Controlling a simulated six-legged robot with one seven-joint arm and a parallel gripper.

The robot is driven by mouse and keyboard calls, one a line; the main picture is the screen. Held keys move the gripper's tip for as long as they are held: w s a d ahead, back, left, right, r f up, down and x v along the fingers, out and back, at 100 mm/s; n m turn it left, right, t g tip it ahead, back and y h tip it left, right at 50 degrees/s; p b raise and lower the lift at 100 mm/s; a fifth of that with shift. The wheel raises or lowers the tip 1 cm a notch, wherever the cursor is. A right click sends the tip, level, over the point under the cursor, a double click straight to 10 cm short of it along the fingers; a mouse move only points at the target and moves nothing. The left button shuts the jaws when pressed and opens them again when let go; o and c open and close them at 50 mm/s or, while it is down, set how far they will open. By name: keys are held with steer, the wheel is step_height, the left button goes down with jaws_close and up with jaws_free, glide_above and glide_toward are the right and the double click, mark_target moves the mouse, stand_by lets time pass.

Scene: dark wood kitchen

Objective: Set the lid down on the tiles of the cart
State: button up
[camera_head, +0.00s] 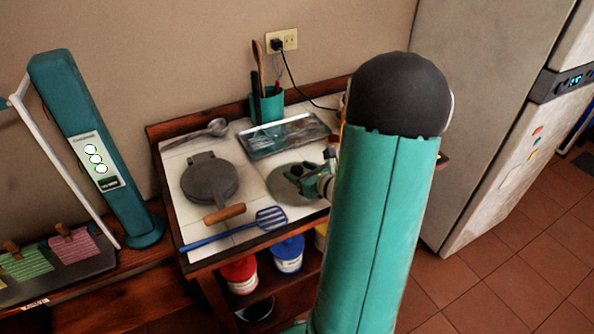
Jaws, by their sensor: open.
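The cart (183,149) has a white tiled top with a dark wood rim. A round, flat grey disc (284,187), which looks like the lid, lies on the tiles at the right of the top. My gripper (301,180) is open over the disc's middle, close above it. I cannot tell whether a finger still touches the lid or its knob, as the gripper covers that spot. My teal arm hides the right part of the cart top.
A dark round iron (209,181) with a wooden handle (224,214) sits left of the disc. A blue slotted spatula (271,218) lies in front. A glass tray (286,136), ladle (217,127) and teal utensil cup (267,105) stand behind. A fridge (478,130) is at right.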

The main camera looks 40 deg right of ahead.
steer(key=v, duration=1)
steer(key=shift+s+r, duration=0.1)
steer(key=shift+s, duration=0.1)
steer(key=w+a+r+n+g+y, duration=0.2)
steer(key=a+r+n+g+y, duration=0.15)
steer(key=a+n, duration=0.75)
steer(key=w+a+r+n+g+y, duration=0.1)
steer(key=a+r+n+g+y, duration=0.3)
steer(key=a+n, duration=0.65)
steer(key=s+a+r+n+g+h, duration=0.1)
steer(key=s+a+r+n+h, duration=0.5)
steer(key=n, duration=0.9)
steer(key=a, duration=0.3)
steer(key=shift+s+a+r, duration=0.2)
steer(key=shift+a, duration=0.15)
steer(key=shift+n+g, duration=0.25)
steer(key=c, duration=0.4)
steer(key=shift+d, duration=0.1)
